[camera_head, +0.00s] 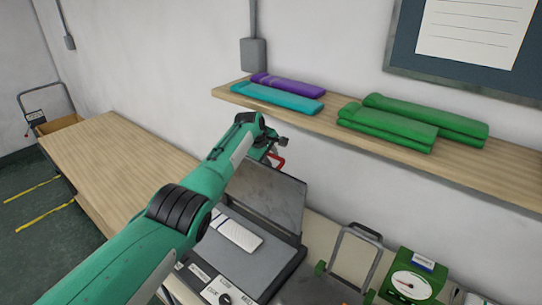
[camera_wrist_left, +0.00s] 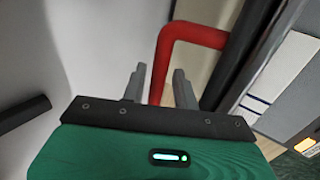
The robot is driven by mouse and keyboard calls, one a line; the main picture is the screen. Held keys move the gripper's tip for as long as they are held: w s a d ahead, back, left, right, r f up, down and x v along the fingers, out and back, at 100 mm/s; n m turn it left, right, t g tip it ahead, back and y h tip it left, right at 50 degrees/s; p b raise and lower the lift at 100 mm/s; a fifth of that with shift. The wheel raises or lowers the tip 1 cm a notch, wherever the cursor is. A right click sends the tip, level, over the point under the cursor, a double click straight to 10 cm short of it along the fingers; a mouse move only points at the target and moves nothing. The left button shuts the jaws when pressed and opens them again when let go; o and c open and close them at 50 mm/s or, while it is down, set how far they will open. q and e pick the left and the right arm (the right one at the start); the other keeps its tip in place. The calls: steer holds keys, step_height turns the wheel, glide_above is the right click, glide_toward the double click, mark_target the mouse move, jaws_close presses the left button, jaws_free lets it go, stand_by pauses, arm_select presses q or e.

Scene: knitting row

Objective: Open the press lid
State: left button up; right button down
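The press is in the middle of the head view, with its dark grey lid (camera_head: 268,195) standing raised and tilted back toward the wall. A white striped knit piece (camera_head: 238,234) lies on its bed. The lid's red handle (camera_head: 277,160) is at the lid's upper edge, and it shows large in the left wrist view (camera_wrist_left: 195,32). My left gripper (camera_head: 280,144) is at the handle. In the left wrist view its fingers (camera_wrist_left: 159,85) are apart, with a handle leg in the gap and no clear contact. My right gripper is out of view.
A shelf (camera_head: 330,125) above holds purple, teal and green folded knits. A wooden table (camera_head: 115,160) is clear at left. A dark-framed stand (camera_head: 355,255) and a green dial scale (camera_head: 410,283) are right of the press. A cart (camera_head: 50,115) stands far left.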

arm_select(q)
steer(key=shift+r, duration=0.2)
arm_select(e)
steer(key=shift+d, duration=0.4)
arm_select(q)
steer(key=shift+v, duration=0.9)
steer(key=shift+b+v, duration=0.8)
steer(key=shift+v, duration=1.85)
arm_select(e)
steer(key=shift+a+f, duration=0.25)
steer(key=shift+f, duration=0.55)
arm_select(q)
steer(key=shift+a, duration=0.1)
steer(key=shift+s+f, duration=0.1)
